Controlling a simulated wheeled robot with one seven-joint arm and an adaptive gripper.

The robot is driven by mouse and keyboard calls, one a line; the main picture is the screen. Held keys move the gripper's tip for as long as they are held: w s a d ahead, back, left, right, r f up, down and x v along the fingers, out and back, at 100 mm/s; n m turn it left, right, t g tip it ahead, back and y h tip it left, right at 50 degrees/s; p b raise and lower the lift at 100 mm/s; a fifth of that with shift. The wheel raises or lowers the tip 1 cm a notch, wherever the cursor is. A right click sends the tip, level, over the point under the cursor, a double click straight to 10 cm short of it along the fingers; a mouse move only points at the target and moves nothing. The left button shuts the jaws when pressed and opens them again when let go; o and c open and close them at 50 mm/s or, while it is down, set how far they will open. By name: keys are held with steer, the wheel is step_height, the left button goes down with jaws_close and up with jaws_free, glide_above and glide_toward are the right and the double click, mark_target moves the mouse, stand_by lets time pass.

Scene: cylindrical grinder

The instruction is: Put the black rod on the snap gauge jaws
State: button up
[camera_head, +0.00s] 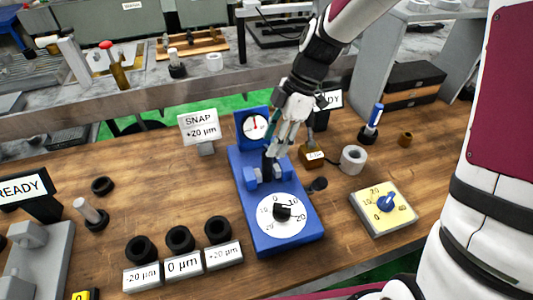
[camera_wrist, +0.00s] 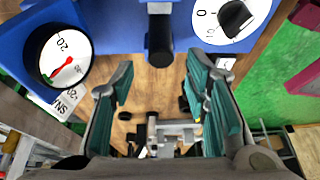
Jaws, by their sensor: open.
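The blue snap gauge (camera_head: 240,172) stands mid-table with a round dial at its back and a white scale with a black knob at its front. A black rod (camera_head: 268,162) appears upright at the blue jaws (camera_head: 281,175), partly hidden by my gripper (camera_head: 281,140). In the wrist view, the dark rod (camera_wrist: 159,45) is at the gauge's edge, ahead of the fingertips. My gripper (camera_wrist: 162,78) is open there, with its teal-padded fingers spread on either side and nothing between them. Whether the rod is fully seated is unclear.
A SNAP sign (camera_head: 200,127) stands left of the gauge. Several black rings with labels (camera_head: 183,266) line the front left. Bare wood lies left of the gauge.

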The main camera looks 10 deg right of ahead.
steer(key=shift+v, duration=1.9)
steer(key=s+d+r+m+t+h, duration=0.1)
steer(key=s+d+r+m+t, duration=0.1)
steer(key=s+m, duration=0.4)
steer(key=s+d+r+m+t+h, duration=0.2)
steer(key=s+d+r+m, duration=0.3)
steer(key=s+r+m, duration=0.2)
steer(key=s+d+r+m+t+h, duration=0.1)
steer(key=s+d+r+m+t, duration=0.1)
steer(key=s+r+m, duration=0.3)
steer(key=shift+s+d+m, duration=0.85)
steer(key=shift+s+m, duration=0.25)
steer(key=shift+s, duration=0.5)
